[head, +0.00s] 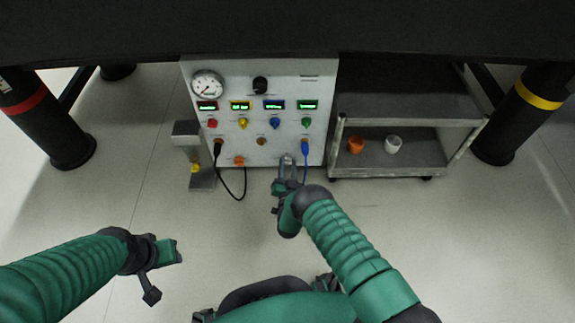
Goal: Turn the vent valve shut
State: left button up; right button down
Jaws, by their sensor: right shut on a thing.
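A pale instrument panel (319,80) stands under the dark bench. My right gripper (287,158) reaches up to its lower right part and is shut on a small part there. The fingers hide that part almost wholly; by its place it seems to be the vent valve, but its handle angle cannot be told. An orange knob (239,160) sits low on the panel, left of this gripper.
A blue plug with its cable (305,149) sits just right of my right gripper. A black cable (244,185) loops down left of it. A grey cart (400,165) with an orange and a white cup stands right. A small grey stand (187,140) stands left. Front floor is open.

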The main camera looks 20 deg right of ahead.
jog(key=shift+s+f+n, duration=0.15)
jog(key=shift+f+n, duration=0.1)
jog(key=shift+n, duration=0.35)
jog(key=c, duration=1.2)
grip_release()
jog(key=shift+f, duration=0.1)
jog(key=shift+o, duration=0.8)
jog(key=shift+r, duration=0.2)
